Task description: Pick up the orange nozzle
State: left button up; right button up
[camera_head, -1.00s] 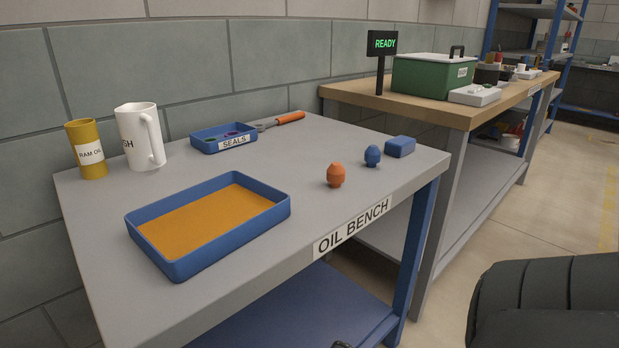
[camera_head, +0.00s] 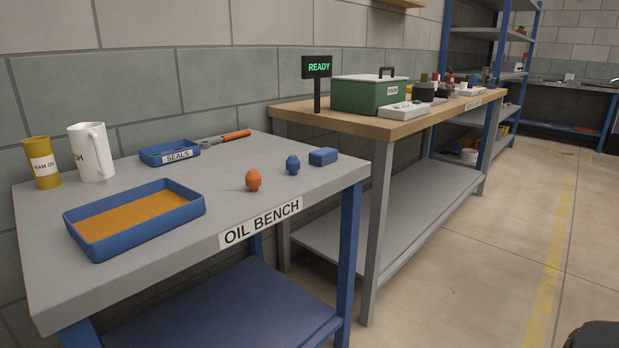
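The orange nozzle (camera_head: 253,180) stands upright on the grey oil bench (camera_head: 190,236), near its front edge and above the "OIL BENCH" label. A similar blue nozzle (camera_head: 293,165) stands just to its right, apart from it. Nothing touches the orange nozzle. Neither of my grippers shows in the head view. A dark rounded shape at the bottom right corner is too cut off to tell.
A blue tray of orange liquid (camera_head: 130,243), a blue block (camera_head: 323,157), a seals tray (camera_head: 156,160), an orange-handled tool (camera_head: 236,135), a white jug (camera_head: 92,153) and a yellow can (camera_head: 41,164) share the bench. A wooden-topped bench (camera_head: 400,127) stands beyond. Floor at right is clear.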

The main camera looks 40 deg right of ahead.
aim_at(253, 179)
jog(key=j+z, duration=0.1)
jog(key=z, duration=0.3)
jog(key=i+j+z, duration=0.1)
jog(key=z, duration=0.3)
jog(key=j+z, duration=0.2)
jog(key=z, duration=0.2)
jog(key=j, duration=0.3)
